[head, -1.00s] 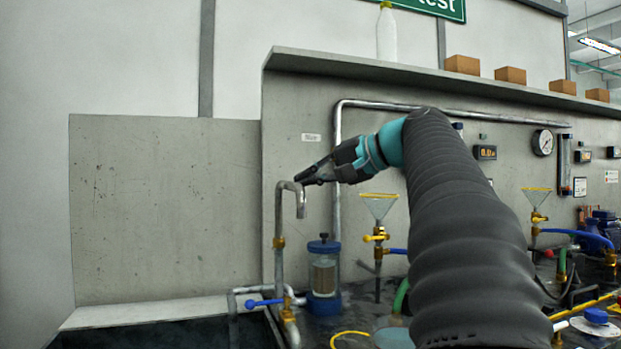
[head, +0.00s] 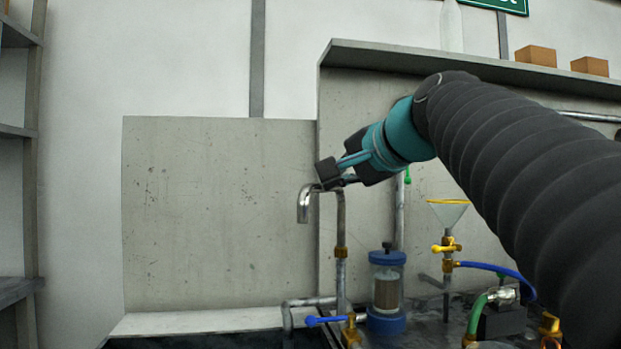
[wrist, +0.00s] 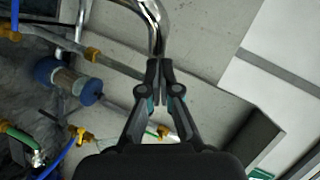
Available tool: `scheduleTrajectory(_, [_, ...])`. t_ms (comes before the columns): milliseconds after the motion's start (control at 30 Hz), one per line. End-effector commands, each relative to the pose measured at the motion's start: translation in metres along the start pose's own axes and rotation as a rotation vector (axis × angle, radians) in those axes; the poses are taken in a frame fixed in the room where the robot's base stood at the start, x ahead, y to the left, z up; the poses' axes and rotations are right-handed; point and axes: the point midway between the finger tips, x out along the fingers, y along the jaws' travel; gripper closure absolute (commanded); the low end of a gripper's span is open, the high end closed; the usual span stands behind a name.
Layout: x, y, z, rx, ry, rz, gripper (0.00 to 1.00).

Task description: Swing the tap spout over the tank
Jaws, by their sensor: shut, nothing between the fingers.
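The tap spout (head: 305,205) is a bent metal tube on top of a vertical pipe with a brass fitting. Its outlet hangs down at the left of the pipe, on the side of the tank (head: 225,341). The tank is a dark basin at the bottom left, mostly cut off by the picture's edge. My gripper (head: 328,176) is shut and empty, at the top bend of the spout. In the wrist view the shut fingertips (wrist: 160,66) are at the shiny spout tube (wrist: 154,28), touching or very close; I cannot tell which.
A blue-capped filter (head: 387,290) stands right of the tap pipe. A blue-handled valve (head: 330,320) is low beside it. A funnel (head: 448,212) on a yellow-valved stand is further right. A grey panel (head: 220,210) rises behind the tank; the space before it is clear.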

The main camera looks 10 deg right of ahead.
Motion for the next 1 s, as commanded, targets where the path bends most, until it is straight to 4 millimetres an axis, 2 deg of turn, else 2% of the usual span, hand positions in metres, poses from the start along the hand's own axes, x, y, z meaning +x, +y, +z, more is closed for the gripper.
scheduleTrajectory(100, [0.007,-0.008,0.009,-0.001,-0.004,0.0,1.0])
scheduleTrajectory(500, [0.031,-0.019,0.021,0.003,0.005,0.004,1.0])
scheduleTrajectory(1000, [0.041,-0.023,0.026,0.002,0.002,0.003,1.0])
